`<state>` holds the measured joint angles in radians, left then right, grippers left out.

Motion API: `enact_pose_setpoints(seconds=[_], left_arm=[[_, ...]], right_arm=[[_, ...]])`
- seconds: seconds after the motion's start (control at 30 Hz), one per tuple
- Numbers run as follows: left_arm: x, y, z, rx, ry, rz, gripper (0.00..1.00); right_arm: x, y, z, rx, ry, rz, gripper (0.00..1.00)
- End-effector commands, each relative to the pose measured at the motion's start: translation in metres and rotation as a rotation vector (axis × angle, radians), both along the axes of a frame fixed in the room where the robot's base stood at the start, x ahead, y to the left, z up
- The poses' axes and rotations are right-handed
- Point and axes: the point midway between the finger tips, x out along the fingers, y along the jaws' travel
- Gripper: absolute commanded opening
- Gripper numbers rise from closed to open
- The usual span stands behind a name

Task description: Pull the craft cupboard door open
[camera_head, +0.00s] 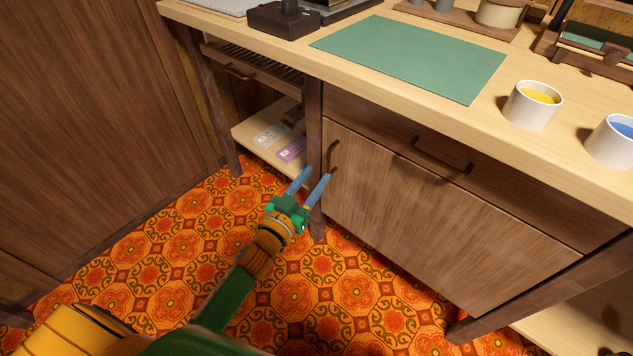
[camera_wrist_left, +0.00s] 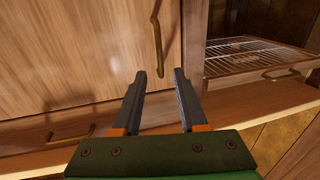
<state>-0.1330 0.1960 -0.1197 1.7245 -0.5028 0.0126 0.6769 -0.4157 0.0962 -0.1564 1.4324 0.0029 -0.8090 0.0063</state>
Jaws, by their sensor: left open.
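The craft cupboard door (camera_head: 430,215) is a brown wooden panel below the worktop, and it looks shut. Its dark curved handle (camera_head: 334,157) stands upright near the door's left edge. My left gripper (camera_head: 316,173) is open, its two fingers pointing toward the cupboard just left of and below the handle. In the left wrist view the door (camera_wrist_left: 75,50) fills the left side. There the handle (camera_wrist_left: 157,45) lies just beyond the gap between the open fingertips (camera_wrist_left: 160,72); I cannot tell whether they touch it. My right gripper is out of view.
A drawer with a handle (camera_head: 442,157) sits above the door. An open shelf (camera_head: 262,150) with small packets is left of the cupboard, under a wire rack (camera_head: 255,62). The worktop holds a green mat (camera_head: 410,57) and cups of paint (camera_head: 532,105). The patterned floor in front is clear.

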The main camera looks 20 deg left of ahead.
Motion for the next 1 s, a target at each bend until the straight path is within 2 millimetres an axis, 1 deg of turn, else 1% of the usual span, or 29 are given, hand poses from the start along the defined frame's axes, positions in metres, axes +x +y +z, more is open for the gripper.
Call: enact_pose_setpoints(seconds=[0.03, 0.1, 0.2, 0.3, 0.4, 0.6, 0.63, 0.67, 0.7, 0.77, 0.8, 1.0], left_arm=[[0.011, -0.001, 0.001, 0.002, -0.003, 0.001, 0.42], [0.026, -0.004, 0.001, 0.001, -0.002, 0.000, 0.42], [0.043, -0.006, 0.000, 0.001, 0.000, 0.001, 0.42], [0.054, -0.008, 0.000, 0.002, 0.003, 0.001, 0.42], [0.058, -0.009, 0.001, 0.002, 0.004, 0.002, 0.42], [0.058, -0.009, 0.001, 0.001, 0.006, 0.002, 0.42], [0.058, -0.009, 0.001, 0.001, 0.006, 0.002, 0.37], [0.058, -0.009, 0.001, 0.001, 0.006, 0.002, 0.28], [0.058, -0.009, 0.001, 0.001, 0.006, 0.002, 0.18], [0.058, -0.009, 0.001, 0.001, 0.006, 0.002, 0.01], [0.058, -0.009, 0.001, 0.001, 0.006, 0.002, 0.00], [0.058, -0.009, 0.001, 0.001, 0.006, 0.002, 0.00]], right_arm=[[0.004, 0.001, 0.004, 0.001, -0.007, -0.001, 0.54], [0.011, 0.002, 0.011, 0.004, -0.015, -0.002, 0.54], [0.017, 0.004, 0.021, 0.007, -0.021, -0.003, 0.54], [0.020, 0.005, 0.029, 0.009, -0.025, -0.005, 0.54], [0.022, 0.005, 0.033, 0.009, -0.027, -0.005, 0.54], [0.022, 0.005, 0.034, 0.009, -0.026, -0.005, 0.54], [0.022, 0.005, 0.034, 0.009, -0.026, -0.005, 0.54], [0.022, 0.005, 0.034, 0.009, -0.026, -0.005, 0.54], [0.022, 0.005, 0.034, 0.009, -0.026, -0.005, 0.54], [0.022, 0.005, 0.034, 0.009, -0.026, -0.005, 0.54], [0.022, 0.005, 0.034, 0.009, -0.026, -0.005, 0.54], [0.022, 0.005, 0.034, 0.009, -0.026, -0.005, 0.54]])
